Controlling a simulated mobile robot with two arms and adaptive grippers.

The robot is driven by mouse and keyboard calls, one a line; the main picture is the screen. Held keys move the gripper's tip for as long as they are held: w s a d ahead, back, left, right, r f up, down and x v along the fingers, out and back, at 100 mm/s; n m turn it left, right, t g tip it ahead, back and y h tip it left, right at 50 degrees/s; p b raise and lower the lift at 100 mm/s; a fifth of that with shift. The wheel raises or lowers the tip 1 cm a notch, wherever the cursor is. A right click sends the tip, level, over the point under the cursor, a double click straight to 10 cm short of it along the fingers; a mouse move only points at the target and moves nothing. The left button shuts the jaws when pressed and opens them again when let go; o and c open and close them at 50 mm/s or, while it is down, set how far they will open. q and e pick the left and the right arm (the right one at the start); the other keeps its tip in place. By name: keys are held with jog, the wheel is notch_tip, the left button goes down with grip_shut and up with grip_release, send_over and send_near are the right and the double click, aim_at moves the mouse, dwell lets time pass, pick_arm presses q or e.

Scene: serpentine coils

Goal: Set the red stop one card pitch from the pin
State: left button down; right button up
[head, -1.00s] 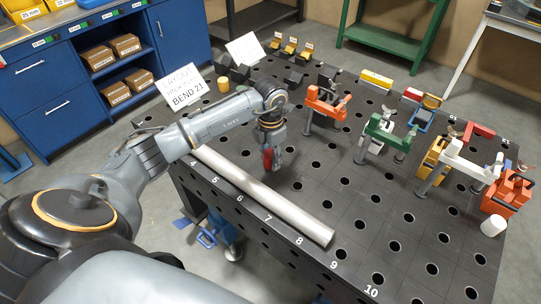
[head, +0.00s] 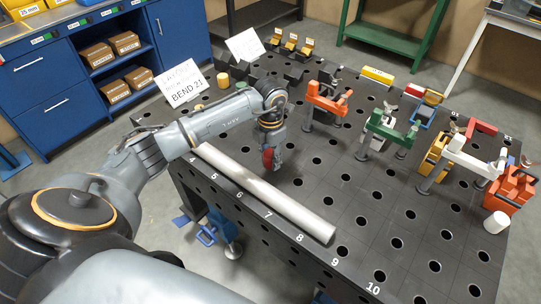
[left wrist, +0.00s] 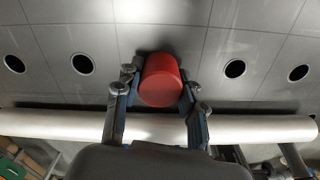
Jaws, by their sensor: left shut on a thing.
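The red stop (left wrist: 162,80) is a short red cylinder held between the two fingers of my left gripper (left wrist: 158,88) in the left wrist view. In the head view the red stop (head: 268,158) shows under my left gripper (head: 270,150), over the table just behind the silver tube. The long silver tube (head: 265,193) lies along the table's numbered front edge. In the left wrist view the tube (left wrist: 60,125) runs across behind the fingers. Whether the stop touches the table is hard to tell. I cannot make out the pin. My right gripper is out of view.
The dark table (head: 325,205) has a grid of round holes. An orange clamp (head: 327,102), a green clamp (head: 388,130) and a white clamp (head: 470,160) stand on the right half. A "BEND 21" card (head: 183,83) stands at the back left.

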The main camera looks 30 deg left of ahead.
pick_arm(q)
jog(key=shift+f, duration=0.1)
jog(key=c, duration=0.7)
grip_release()
notch_tip(320, 180, up, 12)
jog(key=shift+f, duration=0.1)
